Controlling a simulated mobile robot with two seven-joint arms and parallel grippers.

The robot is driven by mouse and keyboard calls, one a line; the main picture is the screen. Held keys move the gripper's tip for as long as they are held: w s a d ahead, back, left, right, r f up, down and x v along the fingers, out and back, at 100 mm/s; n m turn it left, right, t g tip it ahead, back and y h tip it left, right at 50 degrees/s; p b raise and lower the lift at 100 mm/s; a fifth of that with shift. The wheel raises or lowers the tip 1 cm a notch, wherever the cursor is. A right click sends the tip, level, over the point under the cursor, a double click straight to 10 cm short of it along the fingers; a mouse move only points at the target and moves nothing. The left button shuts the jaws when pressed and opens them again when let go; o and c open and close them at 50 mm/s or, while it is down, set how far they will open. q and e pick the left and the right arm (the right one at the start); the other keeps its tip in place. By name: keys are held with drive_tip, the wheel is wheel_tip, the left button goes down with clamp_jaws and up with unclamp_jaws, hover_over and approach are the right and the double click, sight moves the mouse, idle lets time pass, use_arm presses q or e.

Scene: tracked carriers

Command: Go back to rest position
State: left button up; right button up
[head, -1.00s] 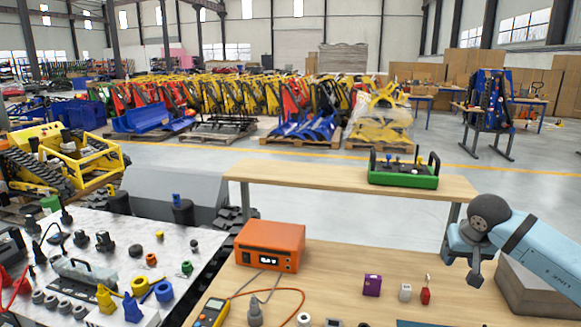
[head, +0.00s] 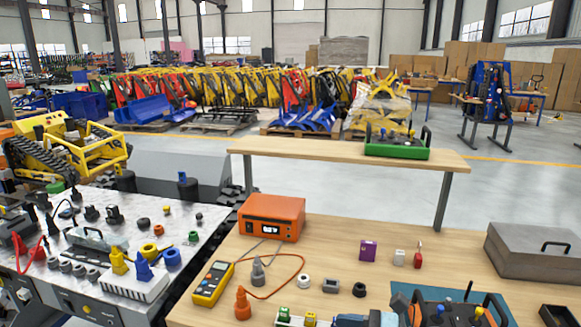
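Neither of my grippers shows in the head view now, and no part of my arms can be made out with certainty. The wooden workbench (head: 330,255) in front of me carries an orange power unit (head: 271,218), a yellow multimeter (head: 213,283) and a green-based control box (head: 397,147) on its raised shelf. A second control box (head: 440,313) with a black handle and coloured knobs is cut off by the lower edge.
A grey case (head: 540,252) stands at the bench's right. Small purple, white and red parts (head: 417,258) stand mid-bench. A marble-topped table (head: 130,228) with loose fittings is at left. A yellow tracked carrier (head: 75,148) stands behind it.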

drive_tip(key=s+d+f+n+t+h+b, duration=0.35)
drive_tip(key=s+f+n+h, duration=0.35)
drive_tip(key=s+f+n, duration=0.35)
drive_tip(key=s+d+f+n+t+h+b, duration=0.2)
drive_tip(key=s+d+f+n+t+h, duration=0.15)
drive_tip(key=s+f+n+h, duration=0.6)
use_arm(q)
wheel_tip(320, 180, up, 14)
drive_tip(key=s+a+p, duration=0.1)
drive_tip(key=p, duration=2.5)
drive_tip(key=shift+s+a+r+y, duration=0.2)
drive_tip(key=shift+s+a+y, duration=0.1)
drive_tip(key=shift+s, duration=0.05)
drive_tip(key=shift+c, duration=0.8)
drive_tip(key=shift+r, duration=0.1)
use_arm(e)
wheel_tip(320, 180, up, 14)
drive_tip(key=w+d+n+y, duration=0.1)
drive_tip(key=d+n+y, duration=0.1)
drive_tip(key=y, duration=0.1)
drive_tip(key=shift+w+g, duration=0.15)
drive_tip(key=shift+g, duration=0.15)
